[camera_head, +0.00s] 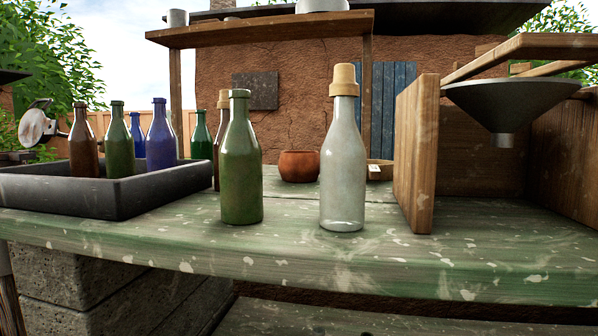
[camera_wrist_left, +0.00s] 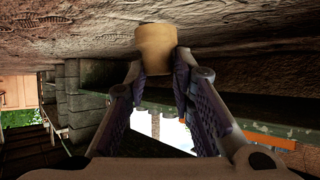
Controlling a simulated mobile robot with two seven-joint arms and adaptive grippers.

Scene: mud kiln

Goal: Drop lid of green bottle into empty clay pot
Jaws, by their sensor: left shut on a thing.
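The green bottle (camera_head: 240,165) stands upright on the green bench, with no lid on its mouth. A reddish clay pot (camera_head: 299,167) stands behind it to the right; its inside is not visible. In the left wrist view my left gripper (camera_wrist_left: 158,66) is shut on a tan, cork-like lid (camera_wrist_left: 156,42), held between the fingertips. This lid looks like the one on the clear bottle. My left gripper does not show in the head view. My right gripper shows in neither view.
A clear bottle (camera_head: 343,165) with a tan lid stands right of the green one. A dark tray (camera_head: 120,195) with several bottles is at left. A wooden panel (camera_head: 418,150) and a metal funnel (camera_head: 505,100) are at right. A brown bottle (camera_head: 221,120) stands behind the green one.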

